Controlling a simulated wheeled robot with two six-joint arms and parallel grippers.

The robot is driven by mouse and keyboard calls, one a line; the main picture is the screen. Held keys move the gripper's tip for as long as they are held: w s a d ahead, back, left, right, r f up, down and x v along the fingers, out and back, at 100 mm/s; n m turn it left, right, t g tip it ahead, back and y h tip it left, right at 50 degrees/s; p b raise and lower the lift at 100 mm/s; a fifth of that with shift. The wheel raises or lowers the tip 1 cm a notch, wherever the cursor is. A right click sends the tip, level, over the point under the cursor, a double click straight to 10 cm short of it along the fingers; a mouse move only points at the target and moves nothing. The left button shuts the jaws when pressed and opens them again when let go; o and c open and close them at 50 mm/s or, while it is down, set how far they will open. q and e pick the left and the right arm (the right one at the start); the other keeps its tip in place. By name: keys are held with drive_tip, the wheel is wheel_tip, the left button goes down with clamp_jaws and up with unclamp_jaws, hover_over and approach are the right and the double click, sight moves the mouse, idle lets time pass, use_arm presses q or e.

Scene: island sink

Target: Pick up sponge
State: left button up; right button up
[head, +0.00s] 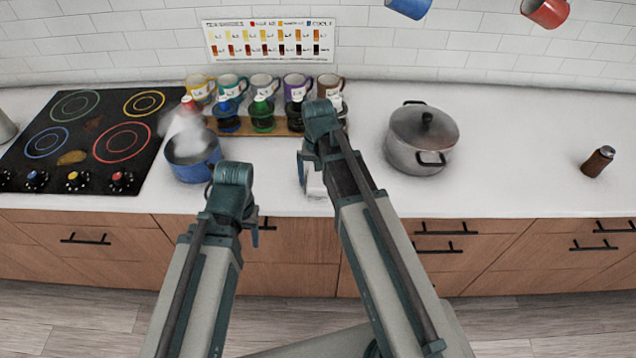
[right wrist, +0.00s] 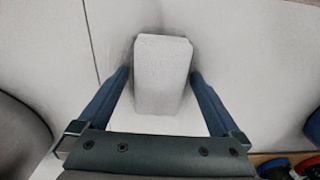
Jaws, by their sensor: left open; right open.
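A pale grey-white block, which looks like the sponge (right wrist: 163,75), is on the white counter in the right wrist view. In the head view it shows only partly (head: 316,184), behind my right arm. My right gripper (right wrist: 160,78) is open with one finger on each side of the block. The gaps between fingers and block look narrow; I cannot tell whether they touch. In the head view my right gripper (head: 308,172) is above the counter, largely hidden by its own wrist. My left gripper (head: 254,232) is open and empty, in front of the counter edge, apart from the block.
A lidded steel pot (head: 422,140) stands right of my right gripper. A steaming blue pot (head: 193,162) is to the left, beside the black stove (head: 90,140). A wooden rack (head: 225,127) with bottles and several mugs is behind. The right counter is mostly clear except a brown shaker (head: 598,161).

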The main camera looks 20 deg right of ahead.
drive_tip(key=shift+r, duration=0.1)
drive_tip(key=c, duration=1.3)
drive_tip(key=shift+r, duration=0.15)
